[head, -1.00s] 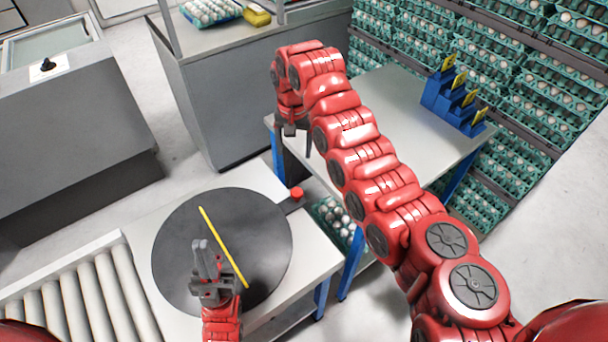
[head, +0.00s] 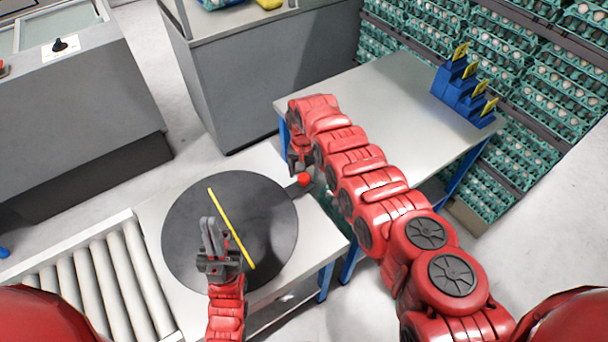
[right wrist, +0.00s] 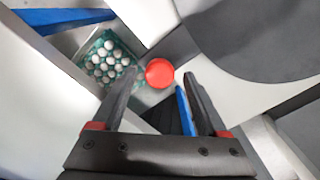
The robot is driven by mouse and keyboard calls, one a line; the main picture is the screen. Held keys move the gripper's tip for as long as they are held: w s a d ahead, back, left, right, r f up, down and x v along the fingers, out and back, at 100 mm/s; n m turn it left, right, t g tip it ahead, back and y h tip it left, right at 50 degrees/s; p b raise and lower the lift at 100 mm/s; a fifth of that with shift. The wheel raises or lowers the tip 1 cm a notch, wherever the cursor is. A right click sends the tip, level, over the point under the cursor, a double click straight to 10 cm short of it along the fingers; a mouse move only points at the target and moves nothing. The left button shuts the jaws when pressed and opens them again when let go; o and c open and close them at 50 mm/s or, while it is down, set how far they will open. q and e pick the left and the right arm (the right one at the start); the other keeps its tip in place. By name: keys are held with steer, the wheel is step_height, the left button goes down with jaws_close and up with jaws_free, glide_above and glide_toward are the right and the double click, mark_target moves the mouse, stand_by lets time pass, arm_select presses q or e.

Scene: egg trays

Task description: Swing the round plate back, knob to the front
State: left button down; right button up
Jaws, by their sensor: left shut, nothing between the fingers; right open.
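The round plate (head: 270,215) is dark grey with a yellow stripe (head: 232,230) across it, lying on a light table. Its red knob (head: 304,180) sits on a short arm at the plate's right, far side. In the right wrist view the knob (right wrist: 159,73) shows between and beyond the fingertips. My right gripper (right wrist: 164,78) is open, with the knob lined up in its gap; whether the fingers are level with it I cannot tell. My left gripper (head: 210,222) is shut and empty above the plate's near left part.
A roller conveyor (head: 95,280) adjoins the table at the left. A grey-topped table (head: 380,95) with blue holders (head: 463,95) stands at the right, before racks of egg trays (head: 500,50). An egg tray (right wrist: 107,60) lies below the knob.

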steer(key=shift+f, duration=0.4)
steer(key=shift+c, duration=0.3)
jaws_close()
stand_by(0.9)
